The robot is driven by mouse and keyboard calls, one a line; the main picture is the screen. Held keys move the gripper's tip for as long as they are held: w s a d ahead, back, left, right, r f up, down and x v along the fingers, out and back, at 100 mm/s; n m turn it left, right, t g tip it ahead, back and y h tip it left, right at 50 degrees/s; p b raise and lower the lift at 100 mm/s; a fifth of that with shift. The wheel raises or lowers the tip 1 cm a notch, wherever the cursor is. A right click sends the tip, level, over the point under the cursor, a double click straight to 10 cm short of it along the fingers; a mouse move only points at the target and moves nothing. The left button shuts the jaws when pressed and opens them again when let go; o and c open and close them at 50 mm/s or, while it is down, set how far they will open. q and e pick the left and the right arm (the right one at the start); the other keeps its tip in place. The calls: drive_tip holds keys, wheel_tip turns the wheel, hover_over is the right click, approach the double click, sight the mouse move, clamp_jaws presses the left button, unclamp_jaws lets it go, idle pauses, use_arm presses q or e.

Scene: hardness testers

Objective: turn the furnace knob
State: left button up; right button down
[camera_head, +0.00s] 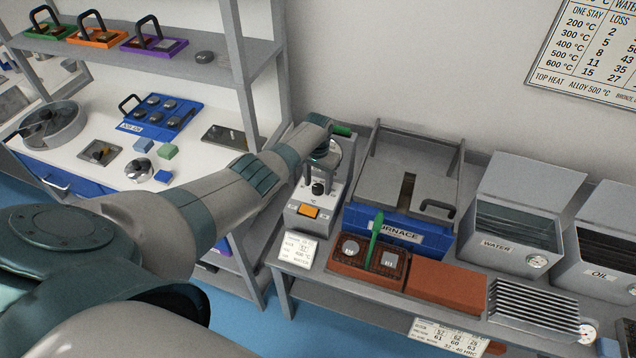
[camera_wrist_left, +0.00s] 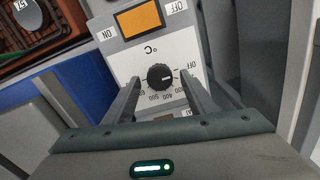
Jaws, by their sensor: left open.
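The black furnace knob (camera_wrist_left: 160,77) sits on the pale control panel (camera_wrist_left: 134,60), whose dial print is upside down in the left wrist view. Its white mark points right, near OFF. The knob also shows in the head view (camera_head: 318,188), above an orange switch (camera_head: 308,211). My left gripper (camera_wrist_left: 161,82) is open, with one finger on each side of the knob in the picture. I see no clear contact with it. In the head view my left gripper (camera_head: 321,168) is above the control box, partly hidden by its own wrist. My right gripper is out of view.
The blue-fronted furnace (camera_head: 400,232) stands right of the control box. A brown tray (camera_head: 350,262) with a green upright handle is in front. Water (camera_head: 505,255) and oil (camera_head: 600,268) tanks stand farther right. A grey shelf post (camera_head: 240,80) stands left of the box.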

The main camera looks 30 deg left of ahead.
sight(318, 187)
use_arm(q)
drive_tip(key=shift+r, duration=0.8)
wheel_tip(318, 187, up, 16)
drive_tip(key=b, duration=0.1)
drive_tip(key=shift+b, duration=0.35)
drive_tip(key=shift+f, duration=0.1)
